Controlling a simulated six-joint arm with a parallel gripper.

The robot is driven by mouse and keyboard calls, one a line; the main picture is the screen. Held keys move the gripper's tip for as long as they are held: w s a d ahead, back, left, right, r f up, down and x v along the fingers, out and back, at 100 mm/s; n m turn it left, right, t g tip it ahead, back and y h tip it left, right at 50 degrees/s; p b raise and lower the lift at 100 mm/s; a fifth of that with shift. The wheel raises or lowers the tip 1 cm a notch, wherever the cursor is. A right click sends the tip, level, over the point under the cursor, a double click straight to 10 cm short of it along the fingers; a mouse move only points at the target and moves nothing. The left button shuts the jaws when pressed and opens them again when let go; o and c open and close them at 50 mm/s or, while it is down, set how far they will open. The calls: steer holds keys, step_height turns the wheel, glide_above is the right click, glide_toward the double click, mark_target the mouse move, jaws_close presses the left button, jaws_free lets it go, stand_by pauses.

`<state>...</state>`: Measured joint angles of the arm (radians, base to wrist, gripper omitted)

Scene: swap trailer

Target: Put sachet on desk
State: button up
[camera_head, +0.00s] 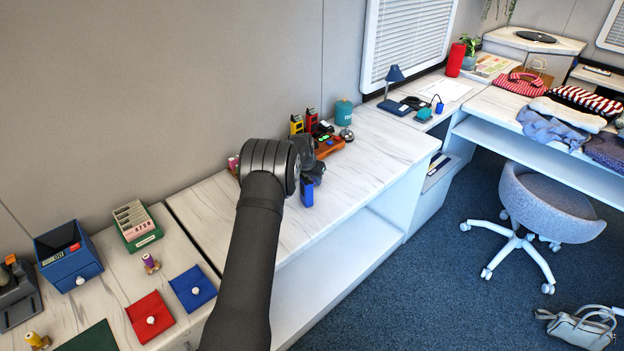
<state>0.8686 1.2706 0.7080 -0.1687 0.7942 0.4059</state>
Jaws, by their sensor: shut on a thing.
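My gripper (312,176) is near the middle of the view, over the marble-topped counter (345,195). It is shut on a small upright blue thing (307,194), which hangs below the fingers near the counter's front part. This blue thing may be the sachet; its details are too small to tell. I cannot tell whether its lower edge touches the counter. A desk (398,121) with a blue lamp (394,76) stands beyond the counter, under the window. My arm hides part of the counter.
Behind my gripper are yellow and red devices (311,118), an orange tray (329,147) and a teal canister (344,111). At left lie a red pouch (143,308), a blue pouch (185,280) and a blue box (68,250). The counter right of my gripper is clear. A chair (545,205) stands right.

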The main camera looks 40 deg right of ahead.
steer(key=o, duration=1)
steer(key=shift+f, duration=0.15)
steer(key=shift+c, duration=0.2)
steer(key=v, duration=1.1)
steer(key=shift+r, duration=0.45)
steer(key=shift+o, duration=0.5)
steer(key=shift+a+r, duration=0.2)
